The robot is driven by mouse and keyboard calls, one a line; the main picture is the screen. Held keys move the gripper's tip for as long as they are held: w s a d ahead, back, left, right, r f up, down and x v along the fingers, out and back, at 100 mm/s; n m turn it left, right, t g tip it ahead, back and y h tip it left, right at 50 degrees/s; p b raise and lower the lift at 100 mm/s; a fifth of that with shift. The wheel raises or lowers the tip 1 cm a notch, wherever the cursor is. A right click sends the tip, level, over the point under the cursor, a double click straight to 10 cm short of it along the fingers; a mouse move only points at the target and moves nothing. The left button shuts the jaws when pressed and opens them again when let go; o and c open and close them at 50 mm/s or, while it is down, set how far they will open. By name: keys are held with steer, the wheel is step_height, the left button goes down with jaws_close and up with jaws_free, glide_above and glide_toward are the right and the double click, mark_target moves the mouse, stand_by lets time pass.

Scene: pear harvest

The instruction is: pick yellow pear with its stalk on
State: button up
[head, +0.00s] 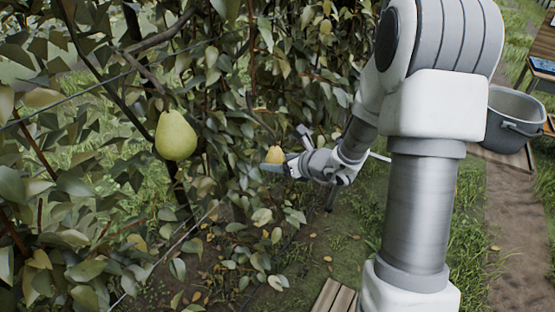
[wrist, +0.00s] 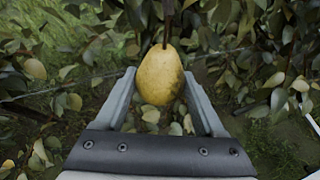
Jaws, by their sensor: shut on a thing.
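The yellow pear (wrist: 160,78) sits between the two fingers of my gripper (wrist: 158,92) in the wrist view. A dark stalk rises from its top. In the head view the pear (head: 275,154) shows small and partly hidden by my gripper (head: 287,163), among the leaves. My gripper is shut on the pear. I cannot tell whether the stalk is still joined to a branch. A larger pale green-yellow pear (head: 176,136) hangs at the left in the head view, apart from my gripper.
Leafy branches and thin trellis wires fill the left and middle. A grey bucket (head: 512,120) stands at the right by a dirt path (head: 515,220). A wooden table (head: 541,50) is at the upper right. A slatted wooden piece (head: 332,299) lies at the bottom.

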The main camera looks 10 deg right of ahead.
steer(key=shift+s+r+p, duration=0.1)
steer(key=shift+r+p, duration=0.1)
steer(key=shift+p, duration=0.4)
steer(key=shift+s+m+g+p, duration=0.35)
steer(key=shift+g+p, duration=0.35)
steer(key=shift+p, duration=1)
steer(key=shift+s+r+g+p, duration=0.25)
steer(key=shift+s+g+p, duration=0.25)
steer(key=shift+p, duration=1.75)
steer(key=shift+f+p, duration=0.1)
steer(key=shift+p, duration=0.2)
steer(key=shift+s+r+m+g+h+p, duration=0.35)
steer(key=shift+g+p, duration=0.2)
steer(key=shift+g, duration=0.35)
steer(key=shift+s, duration=0.1)
